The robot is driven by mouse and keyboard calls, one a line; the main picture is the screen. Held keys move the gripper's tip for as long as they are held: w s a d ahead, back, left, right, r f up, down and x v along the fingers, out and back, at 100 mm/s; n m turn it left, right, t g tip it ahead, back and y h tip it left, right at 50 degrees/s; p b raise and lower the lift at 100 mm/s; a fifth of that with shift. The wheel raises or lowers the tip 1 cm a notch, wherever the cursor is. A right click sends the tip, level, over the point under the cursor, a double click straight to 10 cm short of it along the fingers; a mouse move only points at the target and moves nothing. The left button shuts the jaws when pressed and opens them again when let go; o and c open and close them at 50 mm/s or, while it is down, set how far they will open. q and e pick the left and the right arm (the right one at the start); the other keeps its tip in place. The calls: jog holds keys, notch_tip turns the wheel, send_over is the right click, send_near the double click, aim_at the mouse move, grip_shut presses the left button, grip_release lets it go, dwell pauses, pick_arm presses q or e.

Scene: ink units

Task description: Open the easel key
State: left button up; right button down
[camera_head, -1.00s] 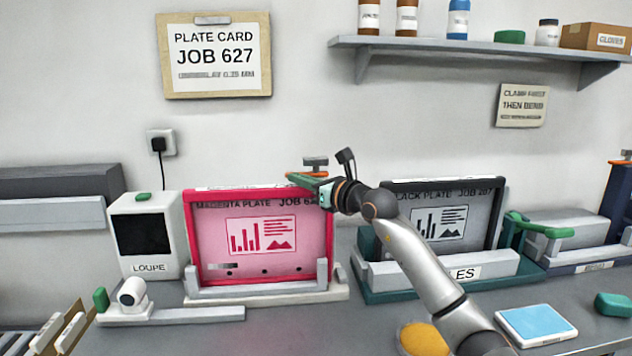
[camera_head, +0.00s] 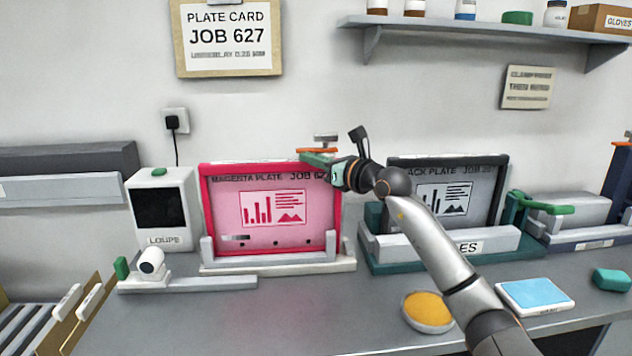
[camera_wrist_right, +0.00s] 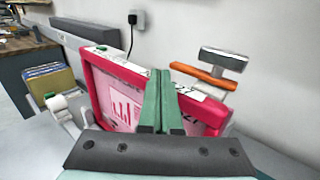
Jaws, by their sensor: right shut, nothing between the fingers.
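The easel key appears to be the grey knob (camera_head: 325,138) above an orange bar (camera_head: 316,151), at the top right corner of the magenta plate (camera_head: 272,212). In the right wrist view the knob (camera_wrist_right: 223,58) and orange bar (camera_wrist_right: 206,79) stand right of and beyond my fingers. My right gripper (camera_head: 308,157) is shut and empty, its green fingers at the plate's top edge, just below and in front of the key in the head view. In the wrist view the fingers (camera_wrist_right: 160,75) overlap the plate's top edge; contact cannot be told. My left gripper is not in view.
A black plate (camera_head: 448,192) on a green stand is to the right. The white loupe box (camera_head: 162,212) stands left of the magenta plate. A yellow-filled dish (camera_head: 427,310) and a blue pad (camera_head: 535,295) lie on the counter in front. The wall is close behind.

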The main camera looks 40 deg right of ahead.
jog(key=s+a+b, duration=0.2)
jog(key=s+a, duration=0.4)
jog(key=s, duration=0.2)
jog(key=shift+s+a+b, duration=0.2)
jog(key=shift+a+b, duration=0.15)
